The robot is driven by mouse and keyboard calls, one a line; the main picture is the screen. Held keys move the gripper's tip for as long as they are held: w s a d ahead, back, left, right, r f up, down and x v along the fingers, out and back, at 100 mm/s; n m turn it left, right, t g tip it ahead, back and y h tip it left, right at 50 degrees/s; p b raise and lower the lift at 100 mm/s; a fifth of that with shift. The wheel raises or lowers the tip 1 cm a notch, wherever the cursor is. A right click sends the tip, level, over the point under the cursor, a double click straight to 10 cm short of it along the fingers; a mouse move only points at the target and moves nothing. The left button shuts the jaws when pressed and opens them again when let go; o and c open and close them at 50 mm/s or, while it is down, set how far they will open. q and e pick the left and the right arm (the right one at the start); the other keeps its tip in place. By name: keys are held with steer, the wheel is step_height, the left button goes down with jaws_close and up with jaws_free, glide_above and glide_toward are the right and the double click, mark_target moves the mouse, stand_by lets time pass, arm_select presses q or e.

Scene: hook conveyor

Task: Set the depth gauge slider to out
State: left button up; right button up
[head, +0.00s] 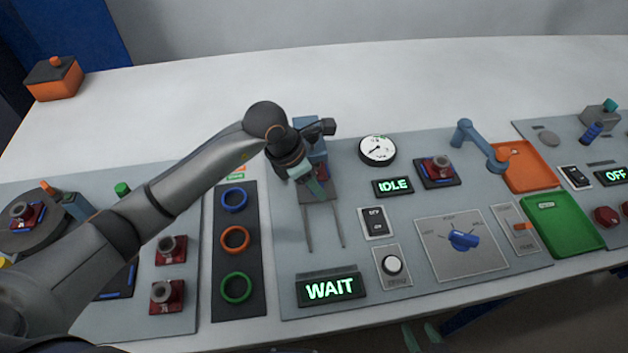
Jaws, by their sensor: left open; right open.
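My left gripper (310,181) is open. It reaches in from the left and hangs over a blue block (311,131) at the far end of two thin parallel rails (324,227) on the middle grey panel. The gripper hides part of this block and its carriage, so I cannot tell if they touch. No label naming the depth gauge is readable. My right gripper (422,335) is open, low at the bottom edge beyond the table's front, apart from the panels.
Around the rails are a strip of coloured rings (235,238), a WAIT display (330,289), a rocker switch (376,222), a white button (392,264) and a round dial (377,149). A blue hook arm (478,143) stands near orange and green trays (563,224).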

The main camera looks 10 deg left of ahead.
arm_select(q)
jaws_close()
stand_by(0.3)
stand_by(1.1)
